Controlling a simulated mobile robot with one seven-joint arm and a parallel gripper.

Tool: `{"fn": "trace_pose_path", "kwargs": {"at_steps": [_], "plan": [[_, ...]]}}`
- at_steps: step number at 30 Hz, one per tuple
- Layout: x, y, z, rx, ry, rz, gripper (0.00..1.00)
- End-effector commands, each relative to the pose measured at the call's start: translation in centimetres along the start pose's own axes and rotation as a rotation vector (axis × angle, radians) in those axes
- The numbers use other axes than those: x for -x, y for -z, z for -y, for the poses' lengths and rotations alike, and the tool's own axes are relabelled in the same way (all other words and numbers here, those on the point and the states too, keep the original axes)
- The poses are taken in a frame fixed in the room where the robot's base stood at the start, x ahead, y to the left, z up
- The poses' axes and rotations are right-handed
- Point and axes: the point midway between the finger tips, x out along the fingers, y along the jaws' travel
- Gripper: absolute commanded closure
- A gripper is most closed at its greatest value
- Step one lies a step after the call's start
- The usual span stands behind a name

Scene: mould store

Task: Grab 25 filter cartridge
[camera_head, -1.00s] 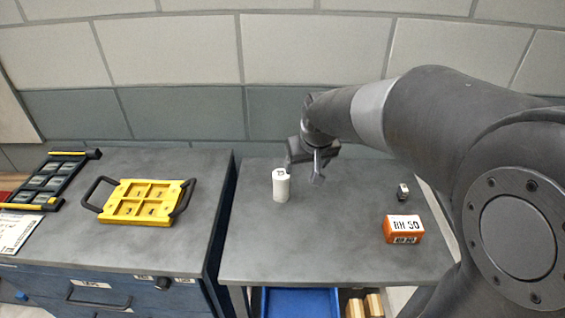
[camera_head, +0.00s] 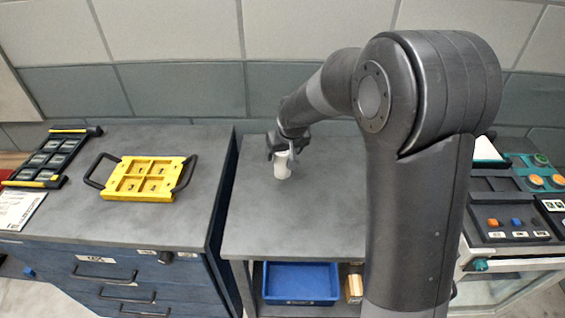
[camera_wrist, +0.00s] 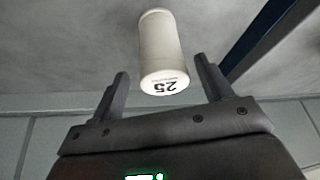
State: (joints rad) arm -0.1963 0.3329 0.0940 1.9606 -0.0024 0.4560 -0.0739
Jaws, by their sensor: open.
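The filter cartridge (camera_head: 281,168) is a white cylinder standing upright on the grey table, near its left side. In the wrist view the cartridge (camera_wrist: 162,50) shows its end marked "25" toward my fingers. My gripper (camera_head: 286,150) is at the cartridge, covering its upper part in the head view. In the wrist view my gripper (camera_wrist: 166,82) is open, with one finger on each side of the cartridge's near end and a visible gap on both sides.
The grey table (camera_head: 245,225) is bare left of my arm, with a blue bin (camera_head: 300,283) below. A yellow tray (camera_head: 145,179) with black handles sits on the left cabinet. A control panel (camera_head: 510,215) with coloured buttons stands at right. My arm hides the table's right side.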

Motion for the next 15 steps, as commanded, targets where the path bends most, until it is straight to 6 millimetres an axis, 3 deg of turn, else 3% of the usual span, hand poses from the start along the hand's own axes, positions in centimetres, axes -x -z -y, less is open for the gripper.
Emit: {"fn": "trace_pose_path", "kwargs": {"at_steps": [7, 15], "plan": [[-3.6, -0.8, 0.4, -0.002, 0.0, 0.004, 0.28], [-4.5, -0.7, 0.4, -0.001, 0.0, 0.001, 0.28]]}}
